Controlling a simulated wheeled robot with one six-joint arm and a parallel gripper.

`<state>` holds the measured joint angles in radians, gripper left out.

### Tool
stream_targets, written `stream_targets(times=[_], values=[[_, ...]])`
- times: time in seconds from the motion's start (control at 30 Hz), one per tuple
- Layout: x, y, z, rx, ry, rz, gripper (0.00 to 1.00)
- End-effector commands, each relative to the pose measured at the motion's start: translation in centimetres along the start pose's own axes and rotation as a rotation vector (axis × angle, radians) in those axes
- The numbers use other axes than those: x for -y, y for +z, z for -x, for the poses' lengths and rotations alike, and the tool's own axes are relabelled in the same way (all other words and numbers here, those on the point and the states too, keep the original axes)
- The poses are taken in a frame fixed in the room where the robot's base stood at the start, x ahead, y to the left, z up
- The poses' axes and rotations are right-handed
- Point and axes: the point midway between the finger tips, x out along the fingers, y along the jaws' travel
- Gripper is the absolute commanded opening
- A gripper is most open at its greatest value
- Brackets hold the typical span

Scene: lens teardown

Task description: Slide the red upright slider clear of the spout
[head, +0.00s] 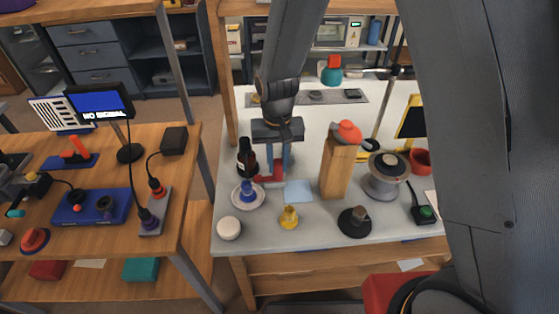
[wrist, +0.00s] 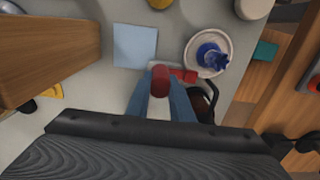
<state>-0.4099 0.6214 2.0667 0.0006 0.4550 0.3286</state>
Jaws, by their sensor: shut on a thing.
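The red slider shows in the wrist view as a round-topped upright red post (wrist: 160,80) between the two blue fingers of my gripper (wrist: 158,90). A flat red piece (wrist: 184,75) lies just right of the post; I cannot tell whether they are joined. In the head view my gripper (head: 278,171) points down at the worktop, with red (head: 270,178) showing low at its fingers. The fingers are shut on the post. A dark bottle-like thing (head: 246,158) stands close to the left. No spout can be made out clearly; the fingers hide part of that area.
A light blue sheet (head: 298,191) lies right of the gripper, then a tall wooden block (head: 337,165) with a red top.

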Motion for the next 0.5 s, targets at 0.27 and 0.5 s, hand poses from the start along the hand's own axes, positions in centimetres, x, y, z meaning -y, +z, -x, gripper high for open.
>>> stream_targets(times=[0.27,0.5], values=[[-0.06,-0.13,0.07,-0.003,-0.001,0.0,0.39],[-0.1,-0.11,0.06,-0.002,0.0,-0.001,0.39]])
